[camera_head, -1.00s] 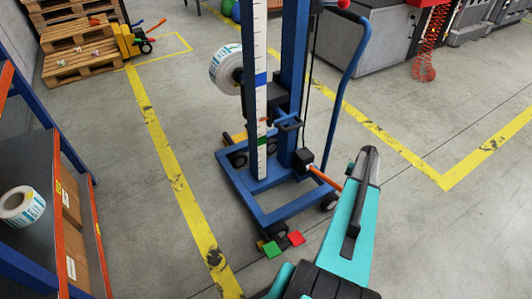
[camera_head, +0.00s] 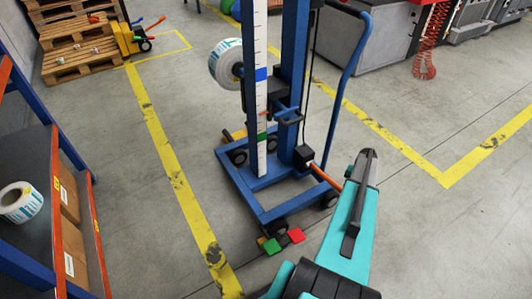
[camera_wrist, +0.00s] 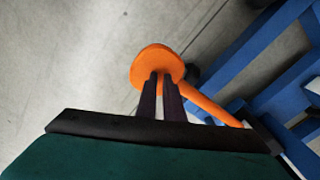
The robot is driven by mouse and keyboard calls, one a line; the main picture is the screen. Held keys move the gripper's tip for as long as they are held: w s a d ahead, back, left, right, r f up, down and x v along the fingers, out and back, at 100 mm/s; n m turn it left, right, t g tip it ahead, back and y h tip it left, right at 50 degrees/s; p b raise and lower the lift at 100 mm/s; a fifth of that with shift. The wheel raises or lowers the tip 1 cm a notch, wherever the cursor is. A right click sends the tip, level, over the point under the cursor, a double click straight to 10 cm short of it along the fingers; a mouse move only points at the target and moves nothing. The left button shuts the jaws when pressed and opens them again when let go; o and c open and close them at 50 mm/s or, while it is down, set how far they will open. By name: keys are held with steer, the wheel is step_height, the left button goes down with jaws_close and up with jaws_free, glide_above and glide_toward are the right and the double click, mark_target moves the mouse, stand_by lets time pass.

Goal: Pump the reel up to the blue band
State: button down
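A blue lift stands in the middle of the head view. Its white scale (camera_head: 261,105) carries a blue band (camera_head: 261,75) and a green band (camera_head: 262,137). The white label reel (camera_head: 226,63) hangs beside the scale at the left, near the blue band's height in the picture. Exact alignment is hard to judge. An orange pump lever (camera_head: 325,176) juts right from the base. Its round orange end (camera_wrist: 157,62) shows in the wrist view. My gripper (camera_wrist: 158,76) has its two dark fingers close together, overlapping that end, apparently touching it rather than gripping it.
A green pedal (camera_head: 271,246) and a red pedal (camera_head: 296,235) sit at the lift's front. A shelf (camera_head: 62,215) with another reel (camera_head: 20,202) stands at the left. Wooden pallets (camera_head: 75,60) are at the back left. Floor right of the lift is clear.

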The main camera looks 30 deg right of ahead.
step_height(320, 180, down, 12)
steer(key=b, duration=0.4)
step_height(320, 180, up, 17)
steer(key=p, duration=0.6)
steer(key=shift+w+f+p, duration=0.1)
steer(key=shift+p, duration=0.3)
